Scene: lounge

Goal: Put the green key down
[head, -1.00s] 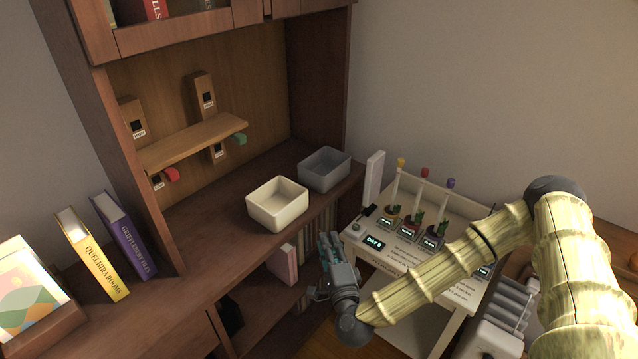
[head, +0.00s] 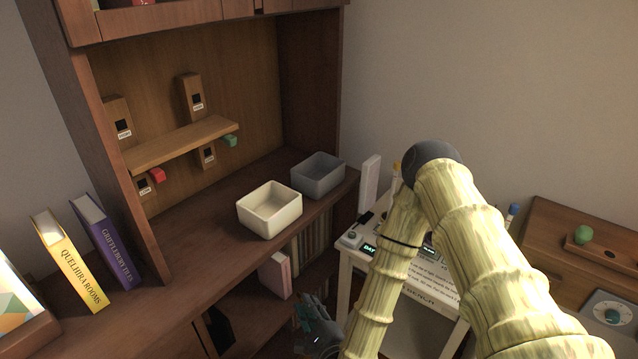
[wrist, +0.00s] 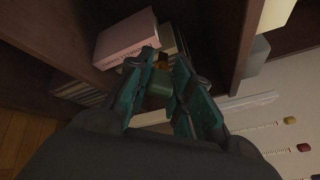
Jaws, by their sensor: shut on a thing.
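My gripper (wrist: 160,100) points down over the lower part of the bookcase in the wrist view. Its teal fingers are closed on a small dull green thing, which I take for the green key (wrist: 160,84). A small orange-brown part shows just beyond it. The rest of the key is dark or hidden between the fingers. In the head view my gripper (head: 316,328) is low, beside the bookcase front, partly cut off by the bottom edge, and the key cannot be made out there. Another green piece (head: 230,140) sits by the wooden shelf, beside a labelled block.
A cream bin (head: 270,225) and a grey bin (head: 318,190) stand on the bookcase ledge. A pink book (head: 275,274) is below, close to my gripper. A white table (head: 420,297) stands at right. A red piece (head: 157,174) is under the shelf. A green knob (head: 583,234) is far right.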

